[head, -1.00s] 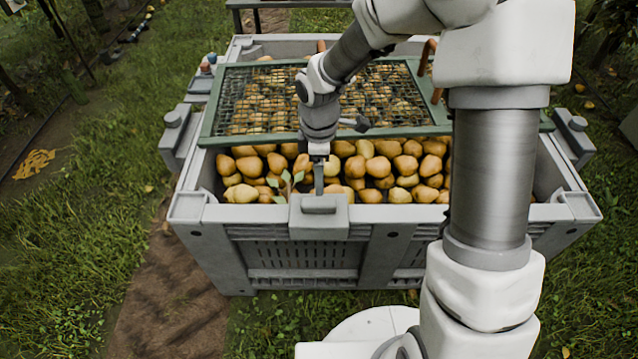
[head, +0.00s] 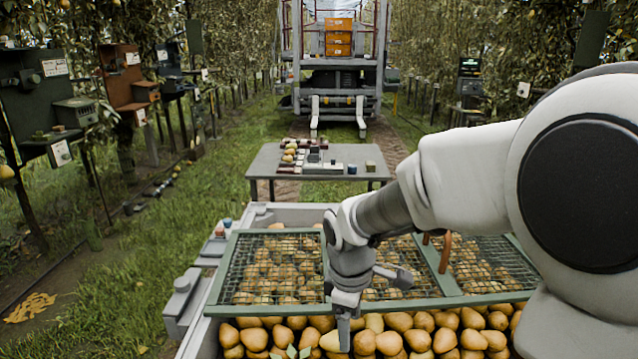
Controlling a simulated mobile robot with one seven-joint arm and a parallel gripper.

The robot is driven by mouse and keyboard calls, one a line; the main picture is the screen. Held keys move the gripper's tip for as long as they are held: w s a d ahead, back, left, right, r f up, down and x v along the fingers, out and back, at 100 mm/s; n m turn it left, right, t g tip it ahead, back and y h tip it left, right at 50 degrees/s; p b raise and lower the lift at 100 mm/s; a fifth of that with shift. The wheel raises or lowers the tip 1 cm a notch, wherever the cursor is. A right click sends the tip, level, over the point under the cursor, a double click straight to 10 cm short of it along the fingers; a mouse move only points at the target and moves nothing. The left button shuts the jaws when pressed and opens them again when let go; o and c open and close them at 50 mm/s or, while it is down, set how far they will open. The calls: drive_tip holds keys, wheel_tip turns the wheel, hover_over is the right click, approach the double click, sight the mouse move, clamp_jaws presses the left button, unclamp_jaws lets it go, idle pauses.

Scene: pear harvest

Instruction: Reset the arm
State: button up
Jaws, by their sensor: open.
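My gripper (head: 343,330) points down at the front of the large grey crate (head: 262,212), over the strip of pears (head: 398,322) between the cover and the near side. Only one finger shows clearly, and nothing is seen held in it. My arm comes in from the right and bends down over the crate. Whether the fingertip touches the pears is not clear.
A green-framed mesh cover (head: 228,275) lies over most of the crate. Behind it stands a grey table (head: 262,163) with small items. A cart with orange crates (head: 339,38) is farther back.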

drive_tip(key=s+d+r+m+t, duration=0.2)
drive_tip(key=s+d+r+m, duration=0.2)
drive_tip(key=s+r+m, duration=0.3)
drive_tip(key=s+d+r+m+t, duration=0.2)
drive_tip(key=s+d+r+m, duration=0.25)
drive_tip(key=s+m, duration=0.35)
wheel_tip(320, 180, up, 16)
drive_tip(key=s+n+p, duration=0.1)
drive_tip(key=p, duration=1.4)
drive_tip(key=shift+s+r+y, duration=0.15)
drive_tip(key=shift+y, duration=0.15)
